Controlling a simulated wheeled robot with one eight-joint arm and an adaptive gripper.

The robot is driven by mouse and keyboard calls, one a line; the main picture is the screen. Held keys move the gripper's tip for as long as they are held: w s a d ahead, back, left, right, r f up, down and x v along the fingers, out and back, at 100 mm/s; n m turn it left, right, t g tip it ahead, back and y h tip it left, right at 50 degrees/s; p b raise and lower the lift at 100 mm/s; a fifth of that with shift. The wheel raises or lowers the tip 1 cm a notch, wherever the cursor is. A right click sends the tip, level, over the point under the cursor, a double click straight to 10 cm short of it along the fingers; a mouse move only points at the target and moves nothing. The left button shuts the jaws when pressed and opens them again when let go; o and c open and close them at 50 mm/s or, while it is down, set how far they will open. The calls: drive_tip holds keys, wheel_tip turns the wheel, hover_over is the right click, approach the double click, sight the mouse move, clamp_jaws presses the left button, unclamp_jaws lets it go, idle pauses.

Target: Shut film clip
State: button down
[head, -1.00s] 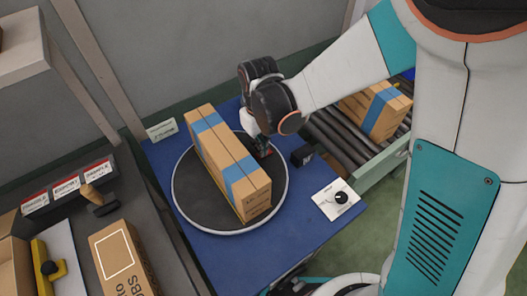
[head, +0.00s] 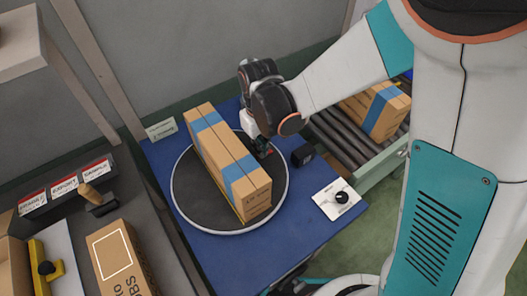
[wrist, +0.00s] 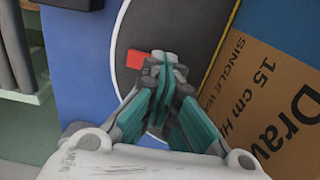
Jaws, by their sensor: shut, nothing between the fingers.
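A small red piece (wrist: 136,59), perhaps the film clip, shows in the wrist view at the turntable's edge, just left of my fingertips. Whether they touch it I cannot tell, and its far side is hidden by the fingers. My gripper (wrist: 160,62) is shut and empty, with its fingertips together over the dark turntable. In the head view my gripper (head: 262,150) points down beside the right side of a tall carton (head: 228,165) with blue bands. The carton stands on the round dark turntable (head: 205,215).
The turntable sits on a blue table (head: 245,255). A small black block (head: 302,155) and a white panel with a black knob (head: 340,198) lie to its right. A roller conveyor (head: 335,140) carries another carton (head: 375,110). A dark bench with a stamp (head: 98,200) is at left.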

drive_tip(key=shift+f+b, duration=0.5)
drive_tip(key=shift+f, duration=0.2)
drive_tip(key=shift+r, duration=0.15)
drive_tip(key=shift+r+p, duration=2.5)
drive_tip(key=shift+r, duration=0.95)
